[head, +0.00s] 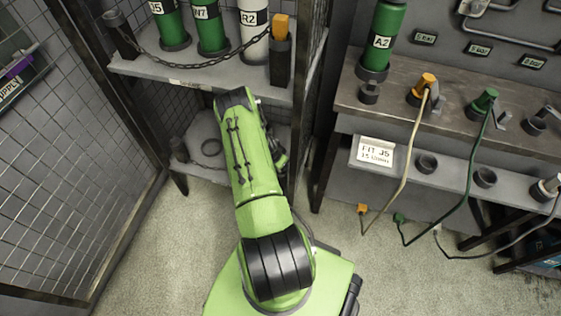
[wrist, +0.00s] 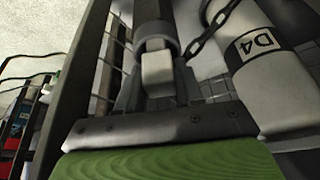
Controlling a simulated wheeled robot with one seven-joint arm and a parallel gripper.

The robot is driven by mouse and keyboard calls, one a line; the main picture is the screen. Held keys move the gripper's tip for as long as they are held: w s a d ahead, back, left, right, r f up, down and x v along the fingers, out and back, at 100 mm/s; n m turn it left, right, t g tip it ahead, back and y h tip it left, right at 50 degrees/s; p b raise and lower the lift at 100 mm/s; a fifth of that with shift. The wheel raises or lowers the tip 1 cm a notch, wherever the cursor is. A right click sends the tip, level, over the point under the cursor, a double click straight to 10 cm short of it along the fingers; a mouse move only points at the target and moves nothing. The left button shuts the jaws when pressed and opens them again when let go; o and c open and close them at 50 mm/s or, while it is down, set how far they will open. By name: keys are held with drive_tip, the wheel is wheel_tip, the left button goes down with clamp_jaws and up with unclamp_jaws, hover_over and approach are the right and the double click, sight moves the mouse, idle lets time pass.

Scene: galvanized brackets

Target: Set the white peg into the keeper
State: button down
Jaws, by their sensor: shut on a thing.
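In the wrist view, the white peg (wrist: 157,69) is a pale block between the two grey fingers of my gripper (wrist: 158,84), which is shut on it. Directly beyond it is the keeper (wrist: 152,14), a dark upright post with a round grey collar at its near end. The peg lines up with the collar and its far end meets or overlaps the mouth; how deep it sits, I cannot tell. In the head view my green arm reaches toward the lower level of the left rack, and the gripper, peg and this keeper are hidden.
A white cylinder marked D4 (wrist: 268,70) stands close right of the keeper, with a dark chain (wrist: 208,28) between them. The rack's upper shelf (head: 190,72) overhangs this spot, holding several cylinders and an orange peg (head: 281,27) in a post. A bench (head: 340,95) stands to the right.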

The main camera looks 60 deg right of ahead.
drive_tip(key=c, duration=0.6)
unclamp_jaws()
drive_tip(key=shift+c, duration=0.2)
drive_tip(key=p+v, duration=0.5)
drive_tip(key=v, duration=1)
drive_tip(key=shift+a+r, duration=0.2)
drive_tip(key=shift+r, duration=0.1)
drive_tip(key=shift+w, duration=0.1)
